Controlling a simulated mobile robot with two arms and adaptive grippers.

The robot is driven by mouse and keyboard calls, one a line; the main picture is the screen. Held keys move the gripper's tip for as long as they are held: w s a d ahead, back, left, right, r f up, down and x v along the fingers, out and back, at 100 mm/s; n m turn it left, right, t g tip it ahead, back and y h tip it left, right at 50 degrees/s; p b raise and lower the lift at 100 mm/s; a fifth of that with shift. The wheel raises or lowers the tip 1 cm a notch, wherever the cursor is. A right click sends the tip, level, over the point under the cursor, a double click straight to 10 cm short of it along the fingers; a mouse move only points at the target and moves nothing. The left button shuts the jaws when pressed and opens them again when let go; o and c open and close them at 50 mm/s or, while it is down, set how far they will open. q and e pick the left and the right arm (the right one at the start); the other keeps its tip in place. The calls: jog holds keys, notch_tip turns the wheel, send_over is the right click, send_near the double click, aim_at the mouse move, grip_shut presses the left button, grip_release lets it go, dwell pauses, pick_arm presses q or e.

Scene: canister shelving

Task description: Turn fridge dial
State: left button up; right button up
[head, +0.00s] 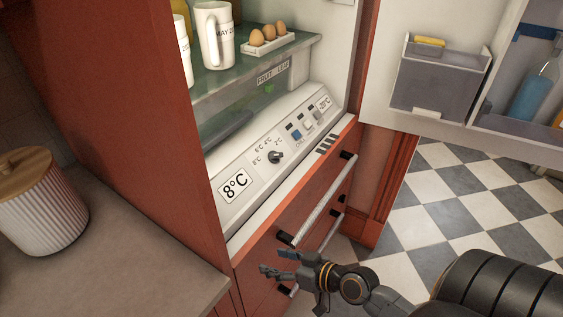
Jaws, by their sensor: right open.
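The fridge dial (276,157) is a small dark knob on the white sloped control panel (235,205) inside the open fridge. Temperature marks are printed around it, and an "8°C" label (236,186) sits to its left. My right gripper (271,262) comes in from the lower right. It is open and empty, in front of the fridge drawers and below the panel, apart from the dial. My left gripper is not in view.
The fridge door (385,75) stands open at the right. Drawer handles (325,200) stick out below the panel near my right gripper. A glass shelf (245,75) holds white jugs (215,38) and eggs (268,38). A ribbed canister (42,210) stands on the left counter.

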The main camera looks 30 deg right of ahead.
jog(key=shift+t+y, duration=0.4)
jog(key=shift+t, duration=0.2)
jog(key=r, duration=0.5)
jog(key=shift+w+a, duration=0.2)
jog(key=shift+w, duration=0.15)
jog(key=shift+w+d+r+t, duration=0.25)
jog(key=shift+d+r, duration=0.1)
jog(key=shift+r, duration=0.2)
jog(key=shift+w+d+r+t, duration=0.25)
jog(key=shift+d+r, duration=0.1)
jog(key=shift+r, duration=0.15)
jog(key=m+t+h, duration=0.4)
jog(key=m+h, duration=0.2)
send_near(279, 157)
jog(key=w+p, duration=0.2)
jog(key=w, duration=0.6)
jog(key=shift+d, duration=0.1)
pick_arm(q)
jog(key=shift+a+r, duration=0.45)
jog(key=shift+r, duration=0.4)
pick_arm(e)
jog(key=shift+w, duration=0.65)
jog(key=shift+c, duration=0.2)
jog(key=c, duration=1.1)
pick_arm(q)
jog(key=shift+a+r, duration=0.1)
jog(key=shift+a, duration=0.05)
